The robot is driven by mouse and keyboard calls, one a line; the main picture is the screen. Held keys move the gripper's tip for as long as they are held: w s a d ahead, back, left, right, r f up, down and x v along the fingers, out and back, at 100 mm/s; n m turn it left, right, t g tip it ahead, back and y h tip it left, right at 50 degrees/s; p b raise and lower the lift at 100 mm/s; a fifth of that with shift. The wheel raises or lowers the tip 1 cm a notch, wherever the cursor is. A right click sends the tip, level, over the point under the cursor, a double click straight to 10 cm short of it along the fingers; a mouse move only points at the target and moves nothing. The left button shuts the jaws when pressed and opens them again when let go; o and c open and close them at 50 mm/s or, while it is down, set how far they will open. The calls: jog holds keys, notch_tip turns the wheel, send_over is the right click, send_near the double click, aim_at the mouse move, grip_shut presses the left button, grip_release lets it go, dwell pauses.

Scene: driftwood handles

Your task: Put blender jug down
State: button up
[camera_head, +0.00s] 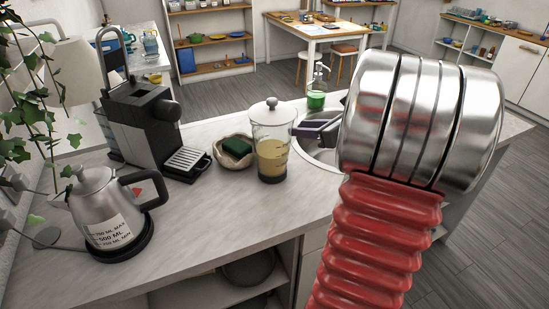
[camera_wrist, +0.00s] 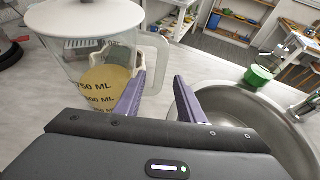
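The blender jug (camera_head: 272,150) is clear, with a pale lid, a dark base and yellow contents. It stands upright on the counter in the head view. In the wrist view the jug (camera_wrist: 90,60) fills the upper left, with volume marks on its side and its clear handle (camera_wrist: 162,55) towards my gripper. My gripper (camera_wrist: 159,78) has two purple fingers, apart with a clear gap. The left fingertip overlaps the handle's lower part in the picture; I cannot tell whether they touch. In the head view my arm hides most of the gripper, and a purple finger shows right of the jug.
A round metal sink (camera_wrist: 250,105) lies right of the jug. A bowl with a green sponge (camera_head: 235,150) stands close on its left. A coffee machine (camera_head: 145,125) and a kettle (camera_head: 100,210) stand further left. A green soap bottle (camera_head: 317,92) is behind. The front counter is clear.

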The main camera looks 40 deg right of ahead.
jog(key=shift+x, duration=1.9)
jog(key=shift+r, duration=0.1)
jog(key=shift+c, duration=0.4)
grip_shut()
jog(key=shift+r, duration=0.1)
